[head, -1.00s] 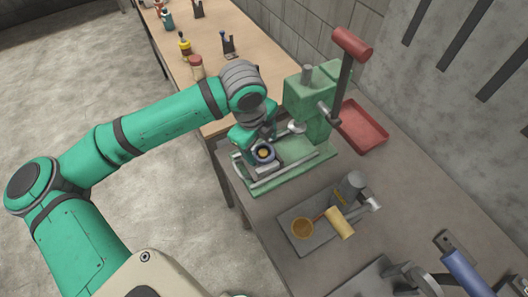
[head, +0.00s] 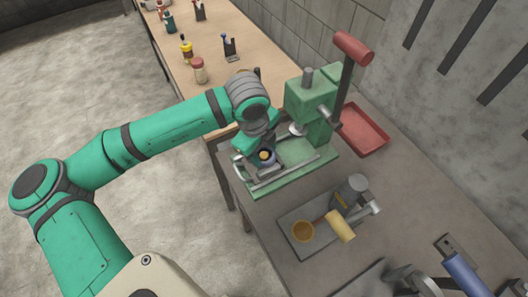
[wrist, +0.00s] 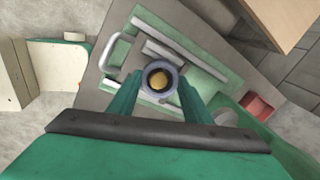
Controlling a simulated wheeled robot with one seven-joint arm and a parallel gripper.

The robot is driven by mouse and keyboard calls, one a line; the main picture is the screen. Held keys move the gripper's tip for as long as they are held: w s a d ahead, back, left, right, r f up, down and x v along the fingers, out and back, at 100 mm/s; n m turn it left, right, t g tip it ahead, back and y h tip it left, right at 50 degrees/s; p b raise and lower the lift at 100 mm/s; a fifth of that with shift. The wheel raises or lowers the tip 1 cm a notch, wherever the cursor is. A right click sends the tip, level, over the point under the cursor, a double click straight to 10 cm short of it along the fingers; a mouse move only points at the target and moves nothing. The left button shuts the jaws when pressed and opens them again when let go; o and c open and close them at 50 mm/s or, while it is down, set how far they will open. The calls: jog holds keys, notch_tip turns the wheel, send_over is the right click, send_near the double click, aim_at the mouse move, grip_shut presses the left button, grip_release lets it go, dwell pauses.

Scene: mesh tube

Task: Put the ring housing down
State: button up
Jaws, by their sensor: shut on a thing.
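The ring housing (wrist: 160,81) is a blue-grey ring with a brass-coloured centre, seen from above in the wrist view. It also shows small in the head view (head: 266,156). My gripper (wrist: 158,88) is shut on it, with one green finger on each side. Below it is the green base of a lever press (head: 292,174), which carries metal rails. The base also shows in the wrist view (wrist: 205,72). I cannot tell whether the ring housing touches the base or is held just above it.
The press column (head: 310,108) with its red-handled lever stands right of my gripper. A red tray (head: 362,130) lies behind it. A wooden bench (head: 205,40) adjoins at the back.

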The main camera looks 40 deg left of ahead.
jog(key=shift+r, duration=0.55)
jog(key=shift+w+v, duration=0.2)
jog(key=shift+v, duration=0.9)
jog(key=s+d+r, duration=0.3)
jog(key=s+r, duration=0.6)
jog(key=s, duration=0.4)
jog(key=shift+s+d+r, duration=0.15)
jog(key=shift+s+r, duration=0.1)
jog(key=shift+r, duration=0.05)
jog(key=shift+w, duration=0.1)
